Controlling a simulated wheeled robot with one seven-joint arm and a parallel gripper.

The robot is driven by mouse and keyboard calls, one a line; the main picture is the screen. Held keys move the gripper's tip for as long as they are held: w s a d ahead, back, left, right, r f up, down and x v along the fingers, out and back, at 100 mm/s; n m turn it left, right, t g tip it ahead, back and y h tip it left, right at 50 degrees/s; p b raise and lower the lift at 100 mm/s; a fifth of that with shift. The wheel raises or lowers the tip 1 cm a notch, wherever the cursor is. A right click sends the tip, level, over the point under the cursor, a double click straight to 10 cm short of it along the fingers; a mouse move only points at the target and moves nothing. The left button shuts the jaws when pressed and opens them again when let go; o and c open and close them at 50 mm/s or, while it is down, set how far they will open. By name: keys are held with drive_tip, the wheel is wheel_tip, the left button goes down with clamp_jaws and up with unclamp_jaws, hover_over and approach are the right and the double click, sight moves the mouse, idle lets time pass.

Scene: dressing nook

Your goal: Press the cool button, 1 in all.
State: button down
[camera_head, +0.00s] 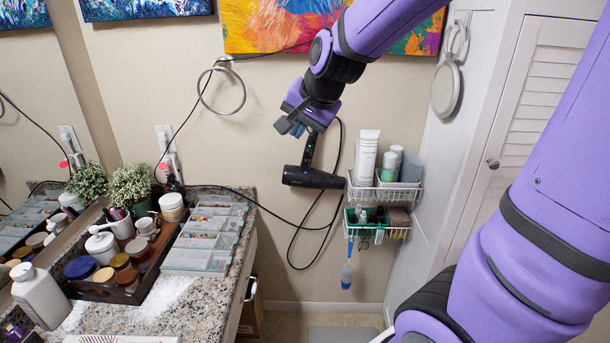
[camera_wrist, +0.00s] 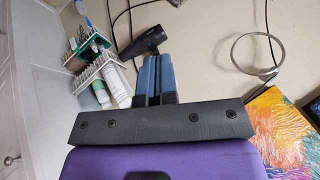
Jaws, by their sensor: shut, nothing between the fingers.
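A black hair dryer (camera_head: 312,178) hangs at the wall in the head view, barrel level and handle upward, below my gripper. It also shows in the wrist view (camera_wrist: 140,43), just beyond my fingertips, which hide part of it. The cool button is too small or hidden to make out in either view. My gripper (camera_head: 287,127) is near the top of the dryer's handle. In the wrist view its blue fingers (camera_wrist: 157,58) are together and hold nothing. I cannot tell whether they touch the dryer.
Wire baskets (camera_head: 385,195) with bottles are right of the dryer. Black cords loop around it on the wall. A metal towel ring (camera_head: 221,90) is to the left. A granite counter (camera_head: 200,305) holds a tray (camera_head: 143,288), jars and boxes.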

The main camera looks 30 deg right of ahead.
sight(305, 176)
drive_tip(key=w+d+f+m+h, duration=0.3)
drive_tip(key=w+d+f+m, duration=0.3)
drive_tip(key=w+f, duration=0.3)
drive_tip(key=w+d+f+m+h, duration=0.3)
drive_tip(key=w+d+f+m, duration=0.4)
drive_tip(key=w+f, duration=0.3)
drive_tip(key=shift+f+m+t, duration=0.3)
drive_tip(key=shift+f+m, duration=0.6)
drive_tip(key=shift+f, duration=1.25)
drive_tip(key=shift+f, duration=0.1)
drive_tip(key=x, duration=1)
drive_tip(key=w, duration=0.1)
drive_tip(key=w+d, duration=0.1)
drive_tip(key=shift+w+d, duration=0.3)
drive_tip(key=shift+d, duration=0.05)
drive_tip(key=shift+w+d+f, duration=0.1)
drive_tip(key=shift+w+d, duration=0.1)
drive_tip(key=shift+w, duration=0.1)
